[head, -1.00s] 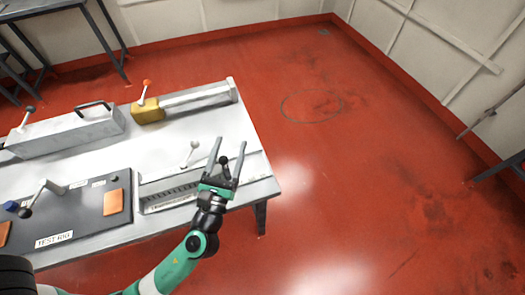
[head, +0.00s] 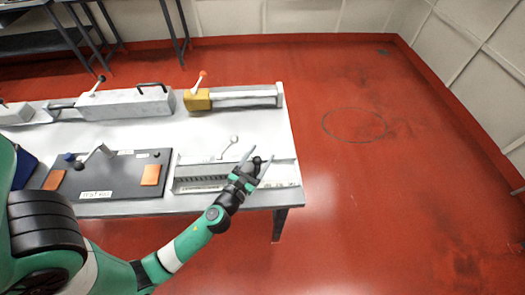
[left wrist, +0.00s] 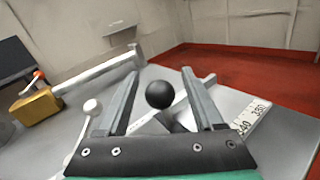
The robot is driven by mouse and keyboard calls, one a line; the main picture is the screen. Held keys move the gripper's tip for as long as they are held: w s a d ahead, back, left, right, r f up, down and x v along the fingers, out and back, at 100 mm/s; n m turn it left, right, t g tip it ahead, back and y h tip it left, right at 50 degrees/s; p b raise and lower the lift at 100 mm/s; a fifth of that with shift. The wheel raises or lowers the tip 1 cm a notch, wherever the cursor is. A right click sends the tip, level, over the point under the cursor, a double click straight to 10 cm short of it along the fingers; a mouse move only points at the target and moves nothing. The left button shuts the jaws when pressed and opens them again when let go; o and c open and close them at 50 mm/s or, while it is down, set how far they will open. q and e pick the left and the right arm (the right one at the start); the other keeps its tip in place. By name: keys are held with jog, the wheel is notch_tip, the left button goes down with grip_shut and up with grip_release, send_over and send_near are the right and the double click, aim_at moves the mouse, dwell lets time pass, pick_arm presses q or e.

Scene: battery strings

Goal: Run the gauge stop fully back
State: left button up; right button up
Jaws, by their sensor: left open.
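A long gauge with a numbered scale (head: 205,188) runs along the front right of the bench; the scale also shows in the left wrist view (left wrist: 252,119). At its right part stands a black ball knob (head: 257,160), which I take to be the gauge stop's. In the left wrist view the knob (left wrist: 159,94) appears between my two fingers, with clear gaps on both sides. My left gripper (head: 257,155) is open around or just above it; exact depth is unclear. The stop's body below is mostly hidden by the gripper. My right gripper is not in view.
A white-knobbed lever (head: 234,139) stands just left of the gripper. Behind is a yellow block (head: 197,101) with an orange-knobbed lever on a rail. A dark test panel (head: 115,185) lies to the left. Floor right of the bench is clear.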

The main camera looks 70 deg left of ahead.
pick_arm(q)
jog(key=shift+x, duration=0.9)
grip_shut()
dwell(0.8)
